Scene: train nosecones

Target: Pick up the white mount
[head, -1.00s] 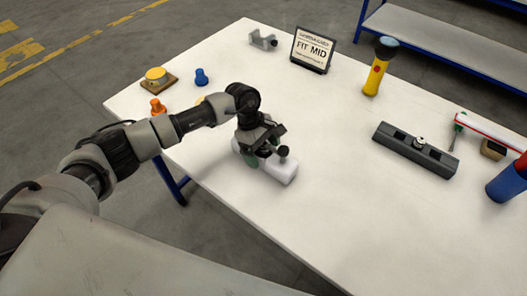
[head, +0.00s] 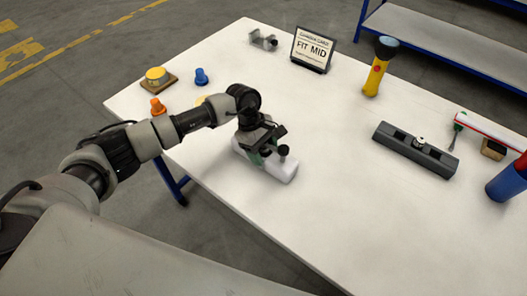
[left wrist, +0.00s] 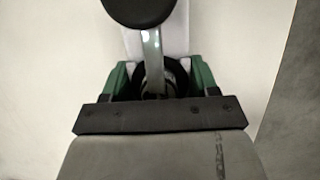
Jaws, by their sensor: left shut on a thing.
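The white mount (head: 283,172) is a long white block near the table's left edge. It also shows in the left wrist view (left wrist: 173,38), behind a metal rod with a black round knob (left wrist: 141,10). My left gripper (head: 262,152) is over the mount from above and shut on it. In the left wrist view its green fingers (left wrist: 160,80) stand on either side of the mount, around a black ring at the rod's foot. The mount appears at table height; I cannot tell whether it is clear of the surface. My right gripper is not in view.
A dark grey block (head: 438,159), a yellow flashlight (head: 376,78), a "FIT MID" sign (head: 311,50) and a grey bracket (head: 263,41) stand on the white table (head: 330,215). The table's front middle is clear.

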